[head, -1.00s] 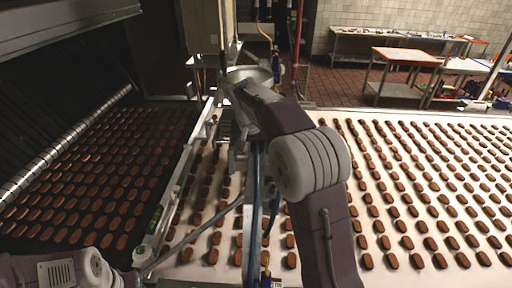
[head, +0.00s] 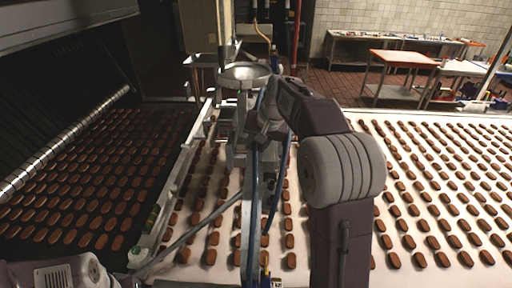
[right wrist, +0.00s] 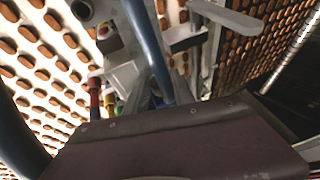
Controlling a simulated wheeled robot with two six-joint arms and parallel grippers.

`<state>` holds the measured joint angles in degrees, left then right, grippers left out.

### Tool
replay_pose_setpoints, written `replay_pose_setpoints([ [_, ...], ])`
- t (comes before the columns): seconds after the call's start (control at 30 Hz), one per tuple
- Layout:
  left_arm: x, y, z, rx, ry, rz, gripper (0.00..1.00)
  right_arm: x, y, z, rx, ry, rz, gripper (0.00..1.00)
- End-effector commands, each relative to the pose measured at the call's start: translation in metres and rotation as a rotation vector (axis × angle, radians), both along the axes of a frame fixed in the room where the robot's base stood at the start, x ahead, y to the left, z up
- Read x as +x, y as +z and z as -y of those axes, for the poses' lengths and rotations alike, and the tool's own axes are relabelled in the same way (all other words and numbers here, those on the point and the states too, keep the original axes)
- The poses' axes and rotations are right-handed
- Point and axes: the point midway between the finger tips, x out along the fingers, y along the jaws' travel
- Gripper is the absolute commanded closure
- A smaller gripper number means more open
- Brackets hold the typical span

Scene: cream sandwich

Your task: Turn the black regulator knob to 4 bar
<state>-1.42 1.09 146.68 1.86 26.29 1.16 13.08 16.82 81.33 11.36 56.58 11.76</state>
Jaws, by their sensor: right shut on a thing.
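The black regulator knob cannot be made out in either view. My right arm reaches over the belt to the grey stand in the middle of the head view, and my right gripper (head: 250,134) is there, largely hidden by its own wrist. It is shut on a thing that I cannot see. In the right wrist view a dark purple surface fills the lower part and hides the fingertips. My left arm shows only at the lower left of the head view; its gripper is out of frame.
A metal bowl (head: 245,72) tops the stand. Blue hoses (head: 254,215) hang in front. Red (right wrist: 95,98) and yellow fittings sit beside the stand. A white belt (head: 350,120) carries rows of brown biscuits; a dark belt lies left. Tables (head: 399,58) stand behind.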

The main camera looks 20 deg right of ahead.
Motion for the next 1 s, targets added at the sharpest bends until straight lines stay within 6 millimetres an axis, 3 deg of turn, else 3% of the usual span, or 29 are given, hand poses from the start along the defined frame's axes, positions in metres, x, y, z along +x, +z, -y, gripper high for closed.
replay_pose_setpoints([
  [0.13, 0.000, 0.000, 0.000, 0.000, 0.000, 0.000, 0.64, 0.001, 0.000, 0.000, -0.002, 0.000, 0.001, 1.00],
  [0.17, 0.000, 0.000, 0.000, 0.000, 0.000, 0.000, 0.64, 0.001, 0.000, 0.000, -0.003, 0.000, 0.001, 0.67],
  [0.23, 0.000, 0.000, 0.000, 0.000, 0.000, 0.000, 0.64, 0.001, 0.000, 0.000, -0.003, 0.000, 0.001, 0.48],
  [0.57, 0.000, 0.000, 0.000, 0.000, 0.000, 0.000, 0.64, 0.000, 0.002, 0.000, -0.003, 0.000, 0.001, 0.48],
  [1.0, 0.000, -0.004, 0.000, 0.000, 0.000, 0.000, 0.64, -0.035, 0.074, 0.007, -0.002, -0.001, 0.001, 0.48],
])
